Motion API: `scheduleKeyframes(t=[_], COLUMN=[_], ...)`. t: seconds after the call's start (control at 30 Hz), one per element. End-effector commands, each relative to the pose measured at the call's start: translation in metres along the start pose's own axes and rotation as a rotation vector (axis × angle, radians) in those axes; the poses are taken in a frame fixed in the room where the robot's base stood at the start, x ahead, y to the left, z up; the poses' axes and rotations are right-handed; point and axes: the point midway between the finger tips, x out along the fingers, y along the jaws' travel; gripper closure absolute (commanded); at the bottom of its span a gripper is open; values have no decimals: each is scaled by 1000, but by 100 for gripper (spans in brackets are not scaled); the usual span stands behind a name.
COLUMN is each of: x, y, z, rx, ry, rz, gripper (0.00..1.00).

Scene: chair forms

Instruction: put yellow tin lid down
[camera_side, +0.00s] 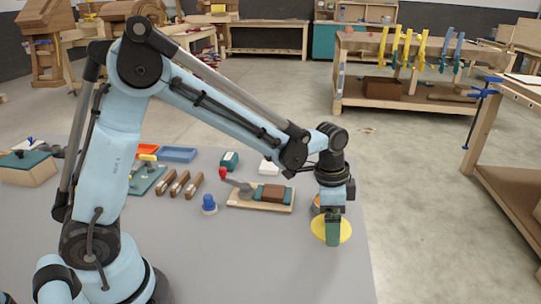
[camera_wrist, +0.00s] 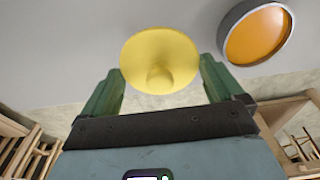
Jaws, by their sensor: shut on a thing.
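The yellow tin lid (camera_side: 344,230) is a round disc at the right side of the grey table, at the low end of my arm. My gripper (camera_side: 332,242) points down at it, and its green finger covers part of the lid. In the wrist view, the lid (camera_wrist: 158,50) shows its round face and a raised centre between the two green fingers of my gripper (camera_wrist: 160,88). The gripper is shut on the lid. I cannot tell whether the lid touches the table.
A round tin with an orange top (camera_wrist: 258,36) stands close beside the lid.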

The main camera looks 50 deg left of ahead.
Motion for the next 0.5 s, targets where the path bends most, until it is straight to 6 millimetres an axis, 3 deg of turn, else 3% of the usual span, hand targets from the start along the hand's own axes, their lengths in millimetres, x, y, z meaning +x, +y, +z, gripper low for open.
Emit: scheduleKeyframes(t=[0.3,0.5], x=[35,41], y=[-2,-1], z=[4,5], rx=[0,0], ry=[0,0], rz=[0,0], gripper=[35,35])
